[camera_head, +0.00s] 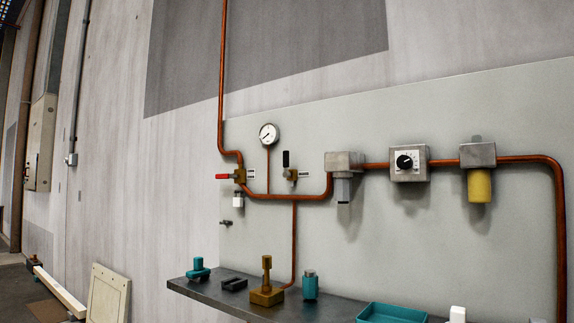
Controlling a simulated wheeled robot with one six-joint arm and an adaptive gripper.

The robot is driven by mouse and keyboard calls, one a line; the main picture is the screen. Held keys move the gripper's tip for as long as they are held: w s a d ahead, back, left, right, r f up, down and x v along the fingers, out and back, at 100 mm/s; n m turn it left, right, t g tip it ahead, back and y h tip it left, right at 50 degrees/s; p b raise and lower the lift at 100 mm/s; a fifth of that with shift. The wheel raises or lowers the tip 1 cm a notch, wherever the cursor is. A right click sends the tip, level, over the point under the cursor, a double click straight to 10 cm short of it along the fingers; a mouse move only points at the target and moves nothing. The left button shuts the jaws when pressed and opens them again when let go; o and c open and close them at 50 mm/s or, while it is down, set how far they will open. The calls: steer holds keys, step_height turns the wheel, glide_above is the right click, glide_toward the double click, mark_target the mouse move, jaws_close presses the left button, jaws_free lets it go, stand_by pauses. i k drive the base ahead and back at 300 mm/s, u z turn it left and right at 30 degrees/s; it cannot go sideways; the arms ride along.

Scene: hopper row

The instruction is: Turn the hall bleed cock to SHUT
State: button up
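Two small valves sit on the copper pipework on the wall panel. The label words are too small to read, so I cannot tell which is the hall bleed cock. My gripper is not in view.
A round gauge (268,134) stands between the valves. Right along the pipe are a grey filter block (343,162), a dial box (409,164) and a yellow-bowled unit (479,184). Below, a dark shelf (222,297) holds fittings, a brass piece (266,295) and a teal tray (392,313).

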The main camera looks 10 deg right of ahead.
mark_target(286, 153)
steer(key=u, duration=1.5)
steer(key=i, duration=2.25)
steer(key=z, duration=2.25)
